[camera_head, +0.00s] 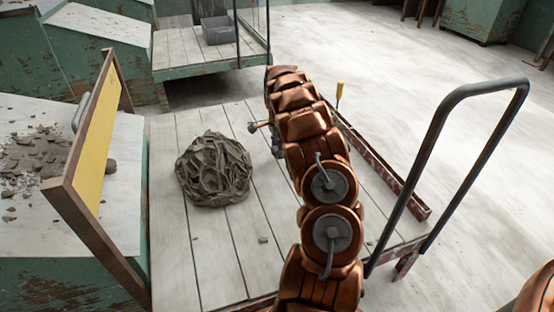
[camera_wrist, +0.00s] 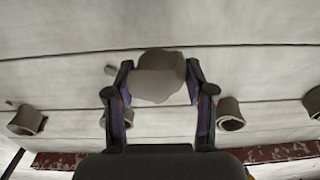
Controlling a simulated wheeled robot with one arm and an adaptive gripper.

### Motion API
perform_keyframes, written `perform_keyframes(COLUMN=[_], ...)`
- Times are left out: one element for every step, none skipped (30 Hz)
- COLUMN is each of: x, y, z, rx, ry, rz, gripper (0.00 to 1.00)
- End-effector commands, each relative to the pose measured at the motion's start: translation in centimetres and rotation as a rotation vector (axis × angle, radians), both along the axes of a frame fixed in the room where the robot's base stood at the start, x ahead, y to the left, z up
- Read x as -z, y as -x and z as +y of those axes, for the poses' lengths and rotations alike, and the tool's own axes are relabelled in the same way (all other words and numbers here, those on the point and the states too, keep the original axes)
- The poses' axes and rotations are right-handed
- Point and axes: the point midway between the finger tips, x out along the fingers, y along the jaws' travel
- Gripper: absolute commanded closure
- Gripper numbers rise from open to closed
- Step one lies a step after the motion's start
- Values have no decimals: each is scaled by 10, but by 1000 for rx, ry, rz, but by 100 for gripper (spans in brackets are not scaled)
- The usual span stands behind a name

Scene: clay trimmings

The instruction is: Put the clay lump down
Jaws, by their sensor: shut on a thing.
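In the wrist view, a smooth grey-brown clay lump (camera_wrist: 158,78) sits between the two dark fingers of my gripper (camera_wrist: 159,85), which is shut on it. Pale planks lie behind the lump; I cannot tell whether it touches them. In the head view, my copper arm reaches over the plank-topped cart (camera_head: 172,235) and hides most of the gripper and the lump. A large, crumpled grey-brown mound (camera_head: 213,170) rests on the planks left of my arm.
Several curled clay pieces (camera_wrist: 230,113) lie on the planks near the gripper. A red rail (camera_head: 385,175) edges the cart, with a tall dark handle (camera_head: 440,140) at right. A yellow-panelled wooden frame (camera_head: 95,135) stands at left, beside a table of scraps (camera_head: 35,150). Bare planks surround the mound.

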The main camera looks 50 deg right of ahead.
Motion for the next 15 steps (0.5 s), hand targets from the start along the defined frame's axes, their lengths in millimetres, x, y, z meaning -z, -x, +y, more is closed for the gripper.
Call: perform_keyframes(x=[6,9,15,19,24,30,34,37,39,40,40,39,38,38,38], y=[1,1,1,1,1,1,1,1,1,1,0,0,0,0,0], z=[-1,-1,-1,-1,-1,-1,-1,-1,-1,-1,-1,-1,-1,-1,-1], rx=[1,2,2,2,2,1,1,1,1,1,1,1,1,1,1], ry=[0,0,-1,0,0,0,0,-1,-1,0,0,0,0,0,0], rz=[0,0,-1,-1,-1,0,0,0,0,-1,-1,-1,-1,-1,-1], gripper=[93,93,93,93,93,93,93,93,93,93,93,93,93,93,93])
